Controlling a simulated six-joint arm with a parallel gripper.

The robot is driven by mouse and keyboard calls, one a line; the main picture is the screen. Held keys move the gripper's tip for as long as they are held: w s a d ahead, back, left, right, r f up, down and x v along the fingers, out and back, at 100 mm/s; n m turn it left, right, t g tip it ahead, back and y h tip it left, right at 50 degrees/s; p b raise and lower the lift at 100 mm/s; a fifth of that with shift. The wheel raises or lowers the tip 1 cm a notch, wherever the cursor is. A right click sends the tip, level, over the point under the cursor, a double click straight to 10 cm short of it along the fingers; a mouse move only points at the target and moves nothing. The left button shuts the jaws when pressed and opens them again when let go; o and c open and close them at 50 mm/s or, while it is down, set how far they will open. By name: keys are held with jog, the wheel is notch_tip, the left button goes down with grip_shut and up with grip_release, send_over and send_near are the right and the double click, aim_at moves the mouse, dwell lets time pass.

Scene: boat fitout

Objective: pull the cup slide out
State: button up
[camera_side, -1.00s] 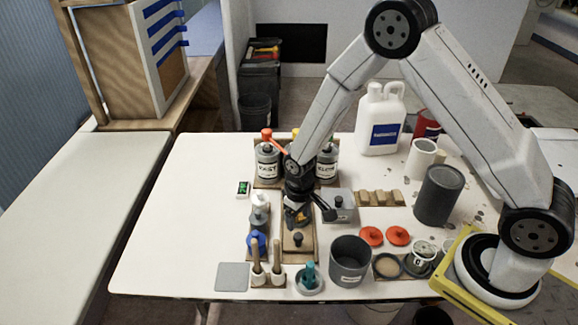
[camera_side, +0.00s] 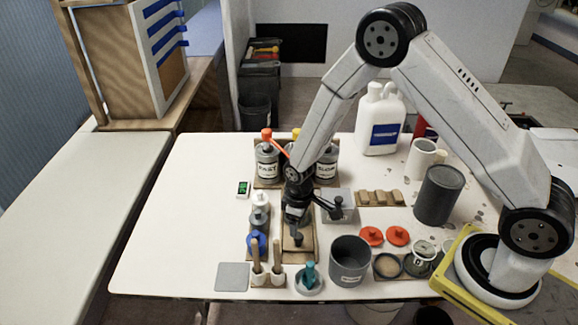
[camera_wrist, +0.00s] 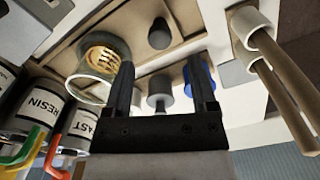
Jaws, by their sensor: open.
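The cup slide (camera_side: 290,253) is a wooden board with an upright dark knob (camera_side: 298,239) near its front end. In the wrist view the knob (camera_wrist: 160,34) stands on the brown board (camera_wrist: 195,20), beyond my fingertips and roughly in line with the gap between them. A pale round cup (camera_wrist: 98,62) with a ribbed tan inside is beside my finger in the wrist view; my gripper hides it in the side view. My gripper (camera_wrist: 161,66) is open with nothing between its fingers. In the side view my gripper (camera_side: 296,224) is just behind the knob, pointing down.
Wooden-handled tools in white holders (camera_side: 258,278) and a blue-topped item (camera_side: 256,243) stand left of the slide. A grey pot (camera_side: 350,262) is front right. The FAST bottle (camera_side: 267,163) stands behind. A lever-handled grey box (camera_side: 338,207) is close on the right.

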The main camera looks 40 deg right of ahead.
jog(key=shift+f, duration=2.85)
grip_shut()
